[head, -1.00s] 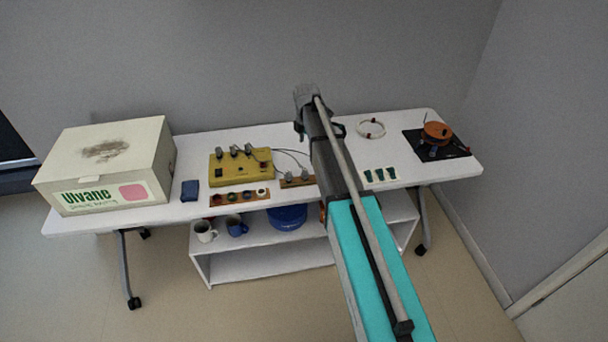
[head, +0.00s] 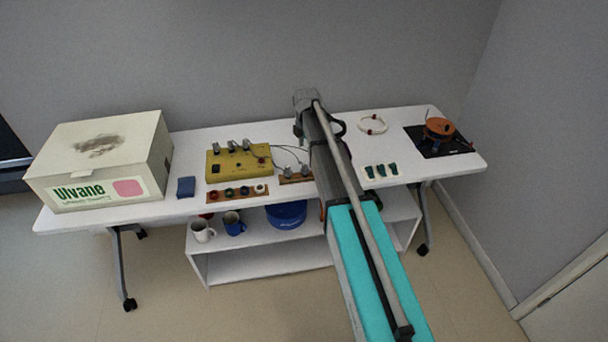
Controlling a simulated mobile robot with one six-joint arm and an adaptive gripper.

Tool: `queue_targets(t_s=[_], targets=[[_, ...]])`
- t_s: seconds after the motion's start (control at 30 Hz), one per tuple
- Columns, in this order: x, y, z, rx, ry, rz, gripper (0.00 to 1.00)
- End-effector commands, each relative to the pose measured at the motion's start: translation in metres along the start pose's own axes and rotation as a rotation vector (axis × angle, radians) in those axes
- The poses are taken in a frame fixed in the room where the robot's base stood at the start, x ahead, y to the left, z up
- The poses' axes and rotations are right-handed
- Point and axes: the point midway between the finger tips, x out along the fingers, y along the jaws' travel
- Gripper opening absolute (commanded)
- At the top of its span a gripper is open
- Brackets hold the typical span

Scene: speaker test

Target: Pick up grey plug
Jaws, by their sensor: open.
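Small grey plug-like pieces stand on a brown block (head: 296,179) at the middle of the white table, just left of my arm; one grey plug (head: 288,172) shows there. More grey pieces (head: 231,146) stand along the back of a yellow box (head: 238,163), with dark cables running right towards the block. Which one is the task's plug I cannot tell. My gripper (head: 319,130) is over the table's middle, to the right of the yellow box. It is open, and my arm hides most of it. I see nothing held.
A large carton (head: 103,162) and a blue box (head: 186,187) stand left. A brown strip (head: 238,193) with coloured sockets lies in front. Right are a white ring (head: 373,125), dark green pieces (head: 381,170) and an orange reel (head: 439,128) on a black board (head: 460,146).

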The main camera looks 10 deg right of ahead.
Motion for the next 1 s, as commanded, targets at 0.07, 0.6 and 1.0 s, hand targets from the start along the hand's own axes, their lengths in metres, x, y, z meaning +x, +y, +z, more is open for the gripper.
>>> queue_targets(t_s=[0.07,0.6,1.0], targets=[[0.011,0.0,0.0,0.0,0.0,0.0,0.68],[0.041,0.0,-0.001,-0.001,0.0,0.0,0.68],[0.041,0.0,-0.001,-0.001,0.0,0.0,0.68]])
